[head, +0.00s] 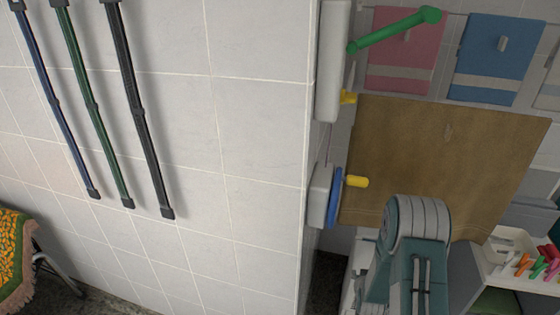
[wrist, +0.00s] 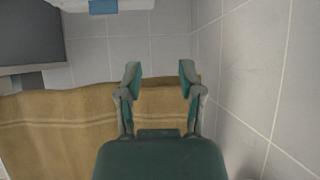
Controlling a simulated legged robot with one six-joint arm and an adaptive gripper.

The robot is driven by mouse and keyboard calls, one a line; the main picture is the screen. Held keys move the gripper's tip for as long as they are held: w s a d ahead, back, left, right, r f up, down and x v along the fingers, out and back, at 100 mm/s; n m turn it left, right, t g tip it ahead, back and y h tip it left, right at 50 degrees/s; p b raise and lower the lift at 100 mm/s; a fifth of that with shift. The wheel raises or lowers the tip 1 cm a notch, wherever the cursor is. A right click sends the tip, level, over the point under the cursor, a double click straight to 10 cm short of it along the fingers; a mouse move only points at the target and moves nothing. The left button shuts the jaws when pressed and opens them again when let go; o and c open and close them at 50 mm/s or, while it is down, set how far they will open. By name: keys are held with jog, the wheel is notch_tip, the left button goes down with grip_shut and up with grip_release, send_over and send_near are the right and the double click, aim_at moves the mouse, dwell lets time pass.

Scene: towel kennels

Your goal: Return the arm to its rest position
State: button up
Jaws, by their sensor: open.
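My arm (head: 414,255) is teal and grey and rises at the lower right of the head view, in front of the brown towel's lower part. My gripper's fingers cannot be made out there. In the wrist view my gripper (wrist: 160,77) is open, its two fingers spread with nothing between them. The brown towel (head: 445,160) spreads wide beside the yellow pegs in the head view. It also shows in the wrist view (wrist: 60,125), behind and left of the fingers. Whether the gripper touches it, I cannot tell.
A tiled wall (head: 250,150) with hanging leashes (head: 130,90) fills the left. Its end carries white fixtures (head: 333,60), a green bar (head: 395,30) and a yellow peg (head: 357,181). Pink (head: 405,50) and blue (head: 495,58) towels hang behind. A shelf (head: 515,278) stands lower right.

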jog(key=s+a+r+g+y, duration=0.1)
jog(key=s+a+r, duration=0.2)
jog(key=r, duration=1)
jog(key=s+a+r+g, duration=0.1)
jog(key=s+a+r, duration=0.15)
jog(key=r, duration=1.05)
jog(key=s+a+r+g, duration=0.1)
jog(key=s+r, duration=0.3)
jog(key=s, duration=0.4)
jog(key=s+a+r+n+g, duration=0.1)
jog(key=s+a+r, duration=0.2)
jog(key=s, duration=0.6)
jog(key=s+a+r+n+g+y, duration=0.1)
jog(key=s+r, duration=0.5)
jog(key=s, duration=0.2)
jog(key=shift+s+a, duration=0.35)
jog(key=shift+a, duration=0.05)
jog(key=shift+r, duration=0.1)
